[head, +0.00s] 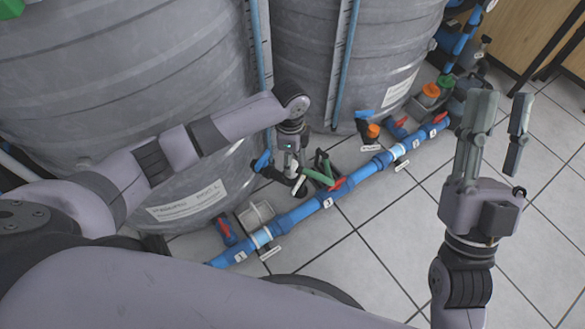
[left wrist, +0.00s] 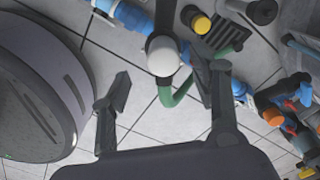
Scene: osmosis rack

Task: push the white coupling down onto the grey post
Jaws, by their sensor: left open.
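A round white part, seemingly the white coupling (left wrist: 163,55), shows in the left wrist view just beyond the gap between my left fingers. A green curved piece (left wrist: 180,92) runs beside it. My left gripper (left wrist: 158,82) is open, one finger on each side of the gap, with nothing clearly held. In the head view my left gripper (head: 296,168) points down at the pipework by the tanks; a small white part (head: 299,186) shows near its tips. I cannot make out the grey post. My right gripper (head: 505,98) is open and empty, raised at the right.
A blue pipe line (head: 330,196) with red-handled valves runs along the tiled floor. Large grey tanks (head: 120,75) stand behind it. An orange-capped fitting (head: 373,131) is to the right. The floor (head: 365,260) in front is clear.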

